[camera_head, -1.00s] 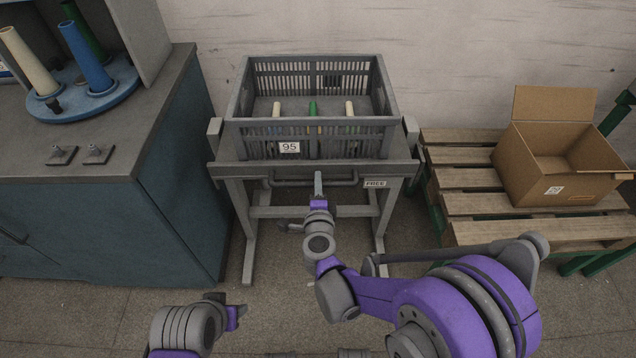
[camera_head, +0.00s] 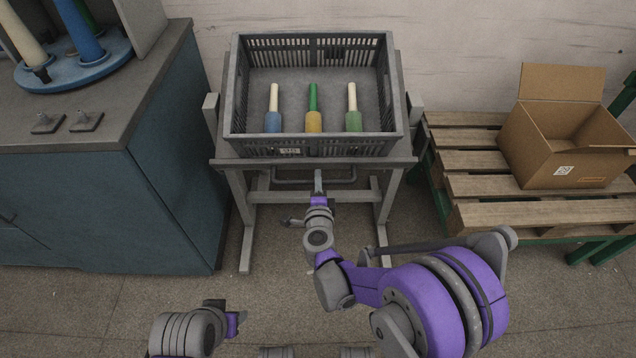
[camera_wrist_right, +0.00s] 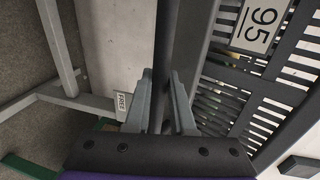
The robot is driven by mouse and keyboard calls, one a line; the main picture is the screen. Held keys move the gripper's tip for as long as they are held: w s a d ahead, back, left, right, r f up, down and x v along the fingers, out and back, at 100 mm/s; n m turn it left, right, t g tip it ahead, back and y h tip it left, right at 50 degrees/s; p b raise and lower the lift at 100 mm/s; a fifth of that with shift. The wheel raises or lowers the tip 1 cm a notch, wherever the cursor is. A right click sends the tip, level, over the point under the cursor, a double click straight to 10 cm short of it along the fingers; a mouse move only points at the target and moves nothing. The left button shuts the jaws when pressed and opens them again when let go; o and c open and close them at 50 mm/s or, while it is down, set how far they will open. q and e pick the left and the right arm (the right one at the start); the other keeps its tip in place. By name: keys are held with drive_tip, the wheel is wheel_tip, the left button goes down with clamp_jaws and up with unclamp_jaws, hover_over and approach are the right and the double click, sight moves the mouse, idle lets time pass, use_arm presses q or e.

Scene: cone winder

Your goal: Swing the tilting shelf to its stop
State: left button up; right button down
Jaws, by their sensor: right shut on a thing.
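The tilting shelf (camera_head: 226,164) is a grey tray on a legged stand in the middle of the head view, tipped with its front edge down towards me. It bears a grey slatted crate (camera_head: 394,85). A dark handle bar (camera_head: 285,180) runs under the shelf's front edge. My right gripper (camera_head: 318,176) is shut on this bar; in the right wrist view the bar (camera_wrist_right: 167,45) passes between its fingers (camera_wrist_right: 163,105). My left gripper (camera_head: 240,318) is low at the left, apart from the shelf; its fingers are too small to judge.
A teal cabinet (camera_head: 165,190) is close at left. A pallet (camera_head: 470,187) with an open cardboard box (camera_head: 545,150) is at right. Floor in front is clear apart from my arms.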

drive_tip(key=shift+f, duration=0.25)
drive_tip(key=c, duration=0.8)
unclamp_jaws()
drive_tip(key=shift+w+f, duration=0.1)
drive_tip(key=shift+s+r, duration=0.2)
drive_tip(key=shift+s, duration=0.25)
drive_tip(key=s, duration=0.3)
drive_tip(key=s+r+p, duration=0.1)
drive_tip(key=s, duration=0.2)
drive_tip(key=s+r+p, duration=0.1)
drive_tip(key=s, duration=0.2)
drive_tip(key=shift+s, duration=0.4)
drive_tip(key=shift+r, duration=0.1)
